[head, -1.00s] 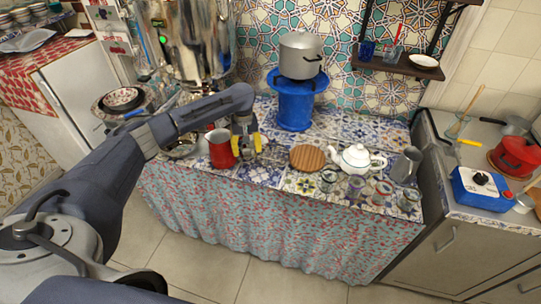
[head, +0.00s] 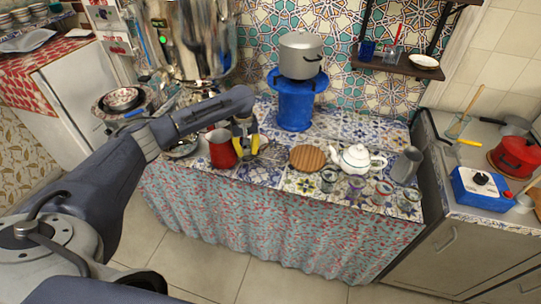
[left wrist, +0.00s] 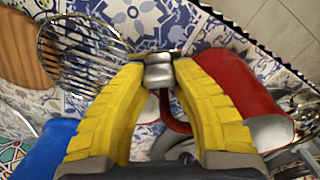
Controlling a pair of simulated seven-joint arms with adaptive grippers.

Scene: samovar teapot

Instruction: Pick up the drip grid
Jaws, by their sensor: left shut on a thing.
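The drip grid (left wrist: 84,52) is a round wire grid in the left part of the left wrist view. In the head view it shows as a thin dark lattice (head: 272,152) just right of my left gripper. My left gripper (head: 246,152), with yellow fingers, is at the counter between the red jug (head: 221,148) and the grid. In the left wrist view its grey fingertips (left wrist: 158,68) are together at the grid's near edge and shut on it. The fingertips hide the gripped part. I cannot tell whether the grid is clear of the counter. My right gripper is not in view.
The red jug stands close beside the left gripper. A round wooden board (head: 307,158), a white teapot (head: 357,159) and several glasses stand to the right. A blue stand (head: 294,106) with a pot (head: 301,56) and the samovar (head: 191,40) are behind.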

